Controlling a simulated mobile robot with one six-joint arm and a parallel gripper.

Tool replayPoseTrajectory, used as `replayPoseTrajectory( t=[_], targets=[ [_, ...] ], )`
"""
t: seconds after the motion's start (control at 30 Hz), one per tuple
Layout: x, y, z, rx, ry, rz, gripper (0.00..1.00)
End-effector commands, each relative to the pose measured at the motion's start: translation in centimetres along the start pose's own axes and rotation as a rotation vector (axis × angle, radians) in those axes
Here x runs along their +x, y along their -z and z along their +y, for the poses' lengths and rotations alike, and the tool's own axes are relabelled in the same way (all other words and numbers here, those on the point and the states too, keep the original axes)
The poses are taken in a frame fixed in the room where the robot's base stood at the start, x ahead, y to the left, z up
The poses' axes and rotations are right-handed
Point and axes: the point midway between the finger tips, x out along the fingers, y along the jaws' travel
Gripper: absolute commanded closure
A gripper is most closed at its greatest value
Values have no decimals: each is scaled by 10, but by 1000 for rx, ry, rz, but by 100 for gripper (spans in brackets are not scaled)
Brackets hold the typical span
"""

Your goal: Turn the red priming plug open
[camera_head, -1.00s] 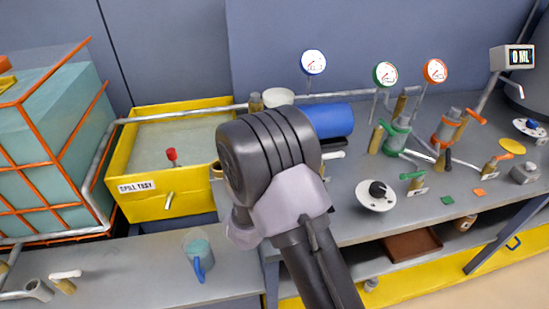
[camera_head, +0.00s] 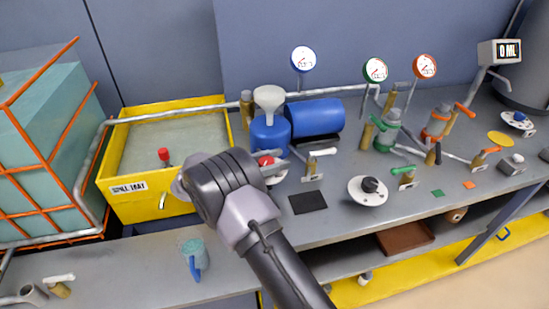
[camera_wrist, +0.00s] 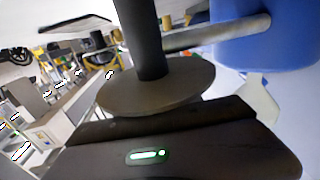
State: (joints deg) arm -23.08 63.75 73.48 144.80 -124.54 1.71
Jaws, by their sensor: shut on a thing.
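The red priming plug (camera_head: 265,160) shows in the head view at the front of the blue pump body (camera_head: 270,138), under the white funnel (camera_head: 269,97). My gripper (camera_head: 276,163) is at the plug, its grey fingers shut on it and partly covering it. A pale round part shows just below the fingers. In the wrist view the blue body (camera_wrist: 265,30) fills the upper right, with a grey bar running to it. The plug is not clearly visible there, so its turn angle cannot be told.
A blue cylinder (camera_head: 315,117) lies right of the pump. A white-handled valve (camera_head: 315,163) and dark pad (camera_head: 308,201) are nearby. The yellow spill tray (camera_head: 150,205), with a separate red-topped piece (camera_head: 163,155), stands left.

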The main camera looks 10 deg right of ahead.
Motion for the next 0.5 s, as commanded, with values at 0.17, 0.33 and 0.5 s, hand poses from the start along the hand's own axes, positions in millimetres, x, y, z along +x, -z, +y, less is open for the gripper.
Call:
replayPoseTrajectory(
  t=[0.17,0.33,0.5],
  targets=[
    [1,1,2,2,-103,2,99],
    [1,1,4,2,-170,2,99],
    [1,2,6,3,-206,2,99]
  ],
)
